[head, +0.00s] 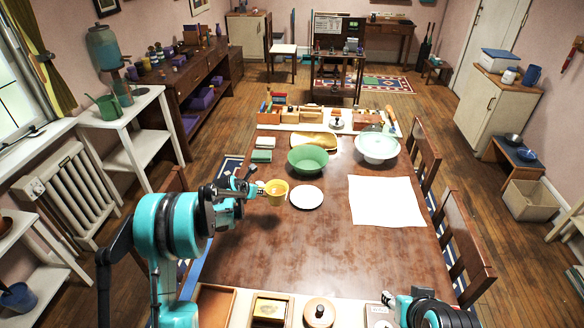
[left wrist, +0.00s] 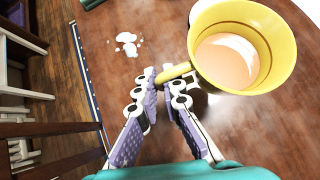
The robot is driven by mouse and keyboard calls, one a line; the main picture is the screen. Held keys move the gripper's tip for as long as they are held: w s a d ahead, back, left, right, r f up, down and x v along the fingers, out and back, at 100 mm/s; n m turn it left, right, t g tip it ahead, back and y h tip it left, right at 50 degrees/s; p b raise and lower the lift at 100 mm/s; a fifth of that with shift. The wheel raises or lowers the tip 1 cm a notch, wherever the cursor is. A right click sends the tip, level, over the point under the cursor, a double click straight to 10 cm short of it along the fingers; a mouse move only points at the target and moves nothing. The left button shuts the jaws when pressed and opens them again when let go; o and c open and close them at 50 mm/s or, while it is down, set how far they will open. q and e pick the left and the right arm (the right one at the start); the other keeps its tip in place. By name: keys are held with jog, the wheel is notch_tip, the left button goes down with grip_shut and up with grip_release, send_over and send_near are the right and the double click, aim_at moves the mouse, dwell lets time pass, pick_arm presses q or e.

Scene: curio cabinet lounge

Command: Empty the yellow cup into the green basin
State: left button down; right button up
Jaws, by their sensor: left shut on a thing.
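The yellow cup (head: 277,197) is roughly upright at the table's left side, just left of a white plate (head: 307,197). My left gripper (head: 257,190) is shut on its handle. The left wrist view shows the cup (left wrist: 275,35) close, with a pale, peach-toned content inside, and the gripper's fingertips (left wrist: 166,80) at the handle. I cannot tell whether the cup's bottom touches the table. The green basin (head: 308,161) stands behind the cup and plate, slightly right of the cup; its visible inside looks empty. My right gripper (head: 388,299) is partly in view at the bottom right; its jaws are unclear.
A pale bowl (head: 377,146) and a golden tray (head: 314,142) stand near the basin. A white sheet (head: 387,202) lies at right. Folded cloths (head: 262,150) lie at the far left. The table's middle front is clear. White patches (left wrist: 128,42) show on the wood, perhaps glare.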

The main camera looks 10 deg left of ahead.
pick_arm(q)
jog(key=s+d+r, duration=0.3)
jog(key=s+r, duration=0.1)
jog(key=s, duration=0.3)
jog(key=s+d+r, duration=0.3)
jog(key=s+r, duration=0.2)
jog(key=s, duration=0.3)
jog(key=s+d+r+m, duration=0.1)
jog(key=s+d+r, duration=0.2)
jog(key=s+r, duration=0.2)
jog(key=s, duration=0.3)
jog(key=shift+s+h, duration=0.15)
jog(key=shift+h, duration=0.25)
